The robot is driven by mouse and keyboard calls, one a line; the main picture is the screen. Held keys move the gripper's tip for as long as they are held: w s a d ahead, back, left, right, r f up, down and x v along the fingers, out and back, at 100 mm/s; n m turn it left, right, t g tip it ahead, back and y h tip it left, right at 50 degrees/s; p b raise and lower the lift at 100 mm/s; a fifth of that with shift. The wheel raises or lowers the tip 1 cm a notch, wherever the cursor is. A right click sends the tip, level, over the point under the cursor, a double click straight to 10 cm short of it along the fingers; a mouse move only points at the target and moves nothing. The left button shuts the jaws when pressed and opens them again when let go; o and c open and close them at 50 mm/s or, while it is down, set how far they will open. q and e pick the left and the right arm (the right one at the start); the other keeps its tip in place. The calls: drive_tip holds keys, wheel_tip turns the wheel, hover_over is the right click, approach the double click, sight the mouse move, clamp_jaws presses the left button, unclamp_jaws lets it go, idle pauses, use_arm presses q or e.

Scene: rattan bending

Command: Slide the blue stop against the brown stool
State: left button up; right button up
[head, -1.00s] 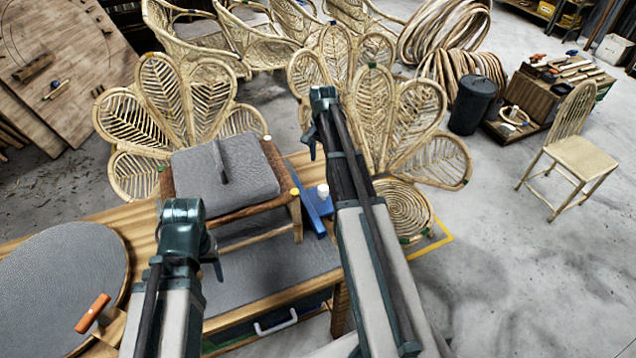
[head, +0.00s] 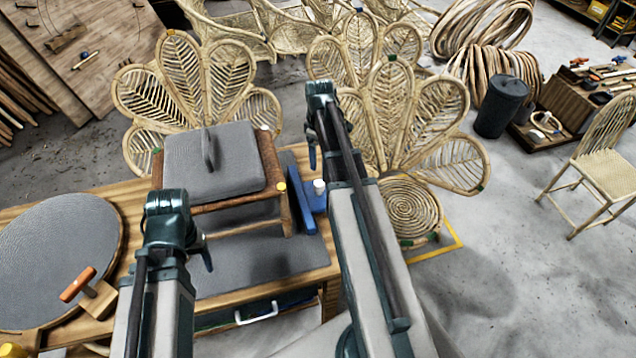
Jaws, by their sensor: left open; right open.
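The brown stool (head: 268,158), with a grey cushioned seat (head: 225,180) and an upright grey piece on it, stands on the workbench. The blue stop (head: 296,197) is a long bar just right of the stool, with a blue block and a white knob (head: 319,187) at its right side. Any gap between bar and stool leg is too small to judge. My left gripper (head: 206,254) is open, in front of the stool, mostly hidden by its own wrist. My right gripper (head: 312,150) is open, right of the stool and above the stop's far side; its fingers are partly hidden.
The wooden workbench (head: 92,318) carries a grey mat (head: 225,272), a round grey disc (head: 52,255) and an orange-handled tool (head: 78,284). Rattan chair backs (head: 195,85) stand close behind. A dark bin (head: 502,106) and a woven chair (head: 604,170) stand right, with open floor between.

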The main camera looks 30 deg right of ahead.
sight(319, 183)
use_arm(q)
drive_tip(key=shift+f, duration=0.1)
wheel_tip(319, 183, down, 14)
drive_tip(key=b, duration=1.4)
use_arm(e)
wheel_tip(319, 183, down, 14)
drive_tip(key=shift+r, duration=0.1)
use_arm(q)
drive_tip(key=shift+r, duration=0.2)
use_arm(e)
drive_tip(key=shift+c, duration=0.4)
clamp_jaws()
